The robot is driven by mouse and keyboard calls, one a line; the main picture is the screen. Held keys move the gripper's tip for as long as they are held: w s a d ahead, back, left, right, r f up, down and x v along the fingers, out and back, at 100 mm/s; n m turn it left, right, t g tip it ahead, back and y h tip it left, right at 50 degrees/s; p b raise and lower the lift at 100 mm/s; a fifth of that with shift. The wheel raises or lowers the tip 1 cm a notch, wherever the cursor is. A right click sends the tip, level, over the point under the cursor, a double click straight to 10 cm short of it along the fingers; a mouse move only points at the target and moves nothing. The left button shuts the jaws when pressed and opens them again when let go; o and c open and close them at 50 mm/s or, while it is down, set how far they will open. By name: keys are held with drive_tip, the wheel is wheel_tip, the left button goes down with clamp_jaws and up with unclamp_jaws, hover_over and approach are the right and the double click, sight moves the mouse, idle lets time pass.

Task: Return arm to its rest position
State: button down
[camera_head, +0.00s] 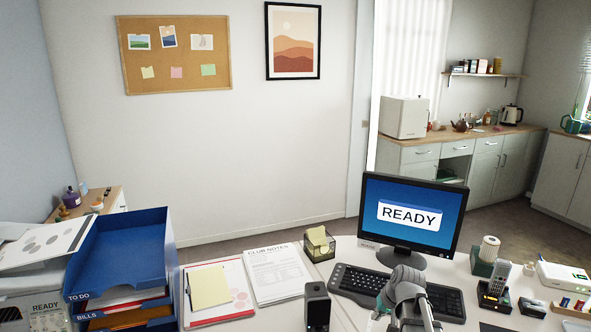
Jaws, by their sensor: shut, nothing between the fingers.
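My grey arm (405,292) rises from the bottom edge, right of centre, in front of the keyboard (356,279). Its upper end covers part of the keys and lies just below the monitor (411,215), which reads READY. Only a short stretch of the arm shows. I cannot make out my gripper or its fingers in this view. Nothing held by the arm shows.
A blue letter tray (122,255) stands at left beside a printer (35,285). Papers (277,272), a note box (319,245) and a dark upright box (317,305) are left of the arm. A phone (497,285) stands at right.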

drive_tip(key=s+a+g+h, duration=0.1)
drive_tip(key=s+a, duration=0.1)
drive_tip(key=s, duration=0.2)
drive_tip(key=s+a+f+g+h, duration=0.1)
drive_tip(key=s+a, duration=0.2)
drive_tip(key=s, duration=0.2)
drive_tip(key=s+a+n+g, duration=0.1)
drive_tip(key=s+a, duration=0.1)
drive_tip(key=s, duration=0.2)
drive_tip(key=shift+s+a+f+h, duration=0.15)
drive_tip(key=shift+s+h, duration=0.15)
drive_tip(key=shift+h, duration=0.1)
wheel_tip(320, 180, up, 14)
drive_tip(key=p, duration=1.3)
drive_tip(key=shift+w+p, duration=0.3)
drive_tip(key=shift+p, duration=0.05)
drive_tip(key=c, duration=1.4)
unclamp_jaws()
drive_tip(key=shift+f, duration=0.15)
